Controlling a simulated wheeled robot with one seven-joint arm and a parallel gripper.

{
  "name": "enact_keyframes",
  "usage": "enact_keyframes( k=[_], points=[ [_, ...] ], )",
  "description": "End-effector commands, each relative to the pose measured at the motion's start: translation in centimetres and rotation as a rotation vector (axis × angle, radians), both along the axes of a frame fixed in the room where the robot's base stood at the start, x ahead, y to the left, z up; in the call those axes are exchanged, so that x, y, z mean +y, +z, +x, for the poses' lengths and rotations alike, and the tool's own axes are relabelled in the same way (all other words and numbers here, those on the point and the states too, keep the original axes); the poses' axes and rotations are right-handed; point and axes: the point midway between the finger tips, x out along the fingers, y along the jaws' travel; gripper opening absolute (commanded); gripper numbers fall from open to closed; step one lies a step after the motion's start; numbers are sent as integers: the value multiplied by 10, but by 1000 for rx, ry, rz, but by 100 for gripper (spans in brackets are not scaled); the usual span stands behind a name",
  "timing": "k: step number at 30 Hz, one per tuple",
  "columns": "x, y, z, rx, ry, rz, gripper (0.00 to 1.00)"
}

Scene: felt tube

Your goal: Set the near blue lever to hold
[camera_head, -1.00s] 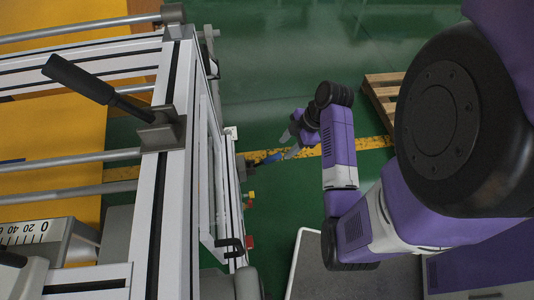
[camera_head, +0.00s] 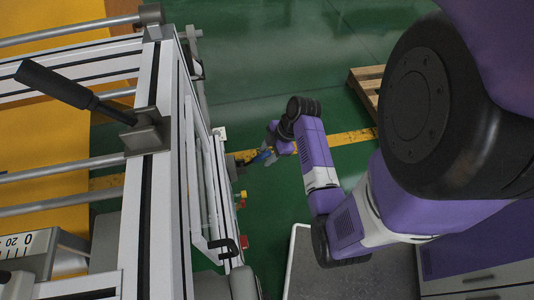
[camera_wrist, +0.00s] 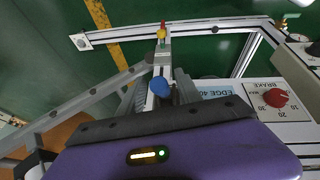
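The blue lever (camera_head: 262,157) sticks out from the right side of the machine frame in the head view, and is small there. Its rounded blue end (camera_wrist: 160,87) shows near the middle of the wrist view. My gripper (camera_head: 270,150) is at the lever's outer end. In the head view its two fingers look spread, with the blue end at or between them. In the wrist view the blue end lies just beyond my gripper's dark front edge, with grey ribbed parts on both sides. I cannot tell whether the fingers touch it.
A red knob (camera_wrist: 275,98) sits on a white dial panel marked BRAKE. A label reading EDGE 40 (camera_wrist: 238,109) is beside the lever. Yellow and red parts (camera_head: 241,199) project from the frame below the lever. A wooden pallet (camera_head: 367,86) lies on the green floor.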

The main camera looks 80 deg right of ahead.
Motion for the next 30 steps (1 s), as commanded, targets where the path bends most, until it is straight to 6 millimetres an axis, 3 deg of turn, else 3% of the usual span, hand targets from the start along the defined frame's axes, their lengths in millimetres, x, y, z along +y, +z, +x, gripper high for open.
enact_keyframes(
  k=[1, 6, 30],
  points=[
    [0, 0, 0, 0, 0, 0, 30],
    [0, 0, 0, 0, 0, 0, 0],
    [0, 0, 0, 1, 1, 2, 0]
  ],
)
